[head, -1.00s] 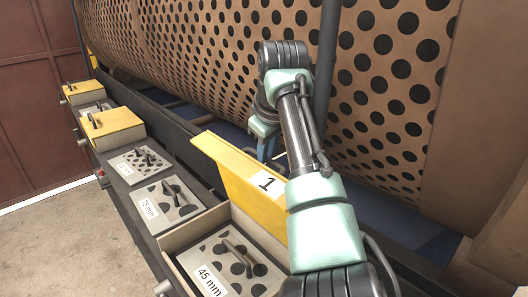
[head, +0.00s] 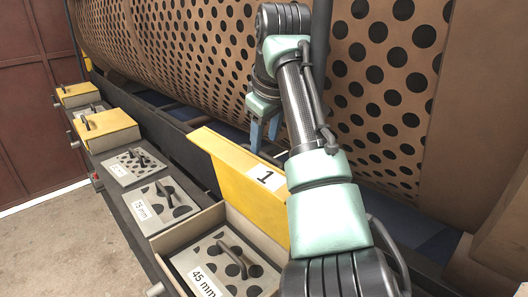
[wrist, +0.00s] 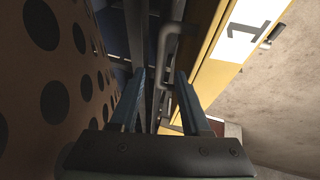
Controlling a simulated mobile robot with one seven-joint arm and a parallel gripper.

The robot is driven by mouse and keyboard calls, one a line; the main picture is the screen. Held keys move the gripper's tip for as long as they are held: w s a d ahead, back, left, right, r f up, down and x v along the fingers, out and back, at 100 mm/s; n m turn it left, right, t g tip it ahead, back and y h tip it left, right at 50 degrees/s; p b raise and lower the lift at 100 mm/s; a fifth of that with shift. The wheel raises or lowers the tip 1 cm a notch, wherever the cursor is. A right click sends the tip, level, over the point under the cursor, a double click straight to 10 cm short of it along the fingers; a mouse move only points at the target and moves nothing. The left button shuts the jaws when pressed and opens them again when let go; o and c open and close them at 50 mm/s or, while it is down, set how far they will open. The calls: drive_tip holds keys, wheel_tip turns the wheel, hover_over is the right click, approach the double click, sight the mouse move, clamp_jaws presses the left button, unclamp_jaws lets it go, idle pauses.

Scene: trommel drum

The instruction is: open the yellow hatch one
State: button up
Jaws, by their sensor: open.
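The yellow hatch one (head: 235,170), labelled "1", stands raised at the back of its box, which lies open. The label also shows on the hatch in the wrist view (wrist: 215,60). Its dark handle (wrist: 172,45) is just ahead of my fingertips in the wrist view, toward the right finger; I cannot tell whether they touch. My gripper (wrist: 160,85) is open with nothing clearly held. In the head view my blue fingers (head: 264,135) point down behind the hatch, on the drum side, partly hidden by the hatch edge.
A plate marked 45 mm (head: 228,265) lies in the open box. Two shut yellow hatches (head: 105,127) (head: 76,94) and bare screen plates (head: 160,205) line the row leftward. The perforated drum (head: 200,55) stands close behind my arm. Floor in front is clear.

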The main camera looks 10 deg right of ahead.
drive_tip(key=b+v, duration=0.3)
drive_tip(key=v, duration=0.6)
drive_tip(key=shift+r, duration=0.25)
